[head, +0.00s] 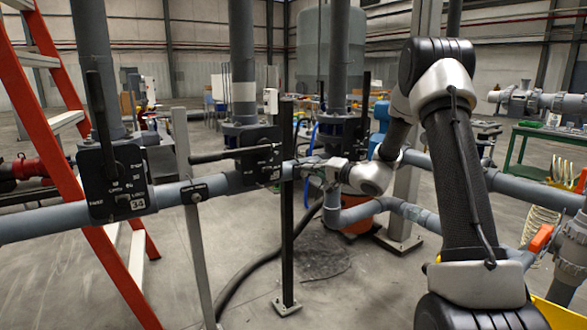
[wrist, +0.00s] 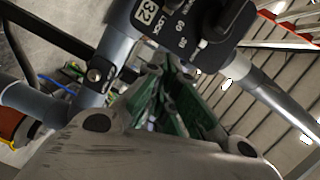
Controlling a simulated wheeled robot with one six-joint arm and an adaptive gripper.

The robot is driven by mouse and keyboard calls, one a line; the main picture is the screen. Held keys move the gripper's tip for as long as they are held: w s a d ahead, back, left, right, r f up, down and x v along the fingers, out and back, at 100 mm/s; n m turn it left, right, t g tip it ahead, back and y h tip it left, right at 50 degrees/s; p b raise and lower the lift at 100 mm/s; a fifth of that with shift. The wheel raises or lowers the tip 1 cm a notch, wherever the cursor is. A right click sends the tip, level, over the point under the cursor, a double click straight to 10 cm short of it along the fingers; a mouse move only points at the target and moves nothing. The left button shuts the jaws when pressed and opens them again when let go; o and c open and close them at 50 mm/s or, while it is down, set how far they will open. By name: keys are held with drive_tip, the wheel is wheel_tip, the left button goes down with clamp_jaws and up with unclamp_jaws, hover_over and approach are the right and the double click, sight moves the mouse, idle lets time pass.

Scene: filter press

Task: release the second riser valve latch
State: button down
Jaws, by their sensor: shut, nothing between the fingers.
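Three riser valves stand along a grey horizontal pipe in the head view. The left valve (head: 115,182) has a black plate marked 34 and an upright black lever. The middle valve (head: 257,160) has a black plate and a lever (head: 232,154) lying nearly level to the left. The right valve (head: 338,133) is partly hidden by my arm; a dark upright lever (head: 366,98) shows beside it. My gripper (head: 303,168) is shut and empty, at pipe height right of the middle plate. In the wrist view a plate marked 32 (wrist: 190,22) is close above my gripper (wrist: 165,72). Latch state is unclear.
A red-orange ladder (head: 72,150) stands at the left. A black post (head: 286,210) rises in front of the pipe near my gripper. A grey post (head: 193,215) stands farther left. A black hose (head: 262,262) lies on the floor. A green bench (head: 535,145) is at the right.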

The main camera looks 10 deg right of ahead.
sight(270, 167)
drive_tip(key=w+a, duration=0.2)
drive_tip(key=w+a+f, duration=0.1)
drive_tip(key=w+a, duration=0.1)
drive_tip(key=a, duration=0.1)
drive_tip(key=w+a, duration=0.2)
drive_tip(key=w, duration=0.1)
drive_tip(key=shift+w+a+f, duration=0.1)
drive_tip(key=shift+a+f, duration=0.1)
drive_tip(key=shift+s+a+f, duration=0.15)
drive_tip(key=shift+s+a, duration=0.05)
drive_tip(key=shift+a, duration=0.4)
drive_tip(key=shift+a, duration=0.1)
drive_tip(key=shift+s+a, duration=0.15)
drive_tip(key=shift+a, duration=0.2)
drive_tip(key=shift+s+a, duration=0.2)
drive_tip(key=shift+a, duration=0.4)
drive_tip(key=shift+s+a, duration=0.15)
drive_tip(key=shift+a, duration=0.4)
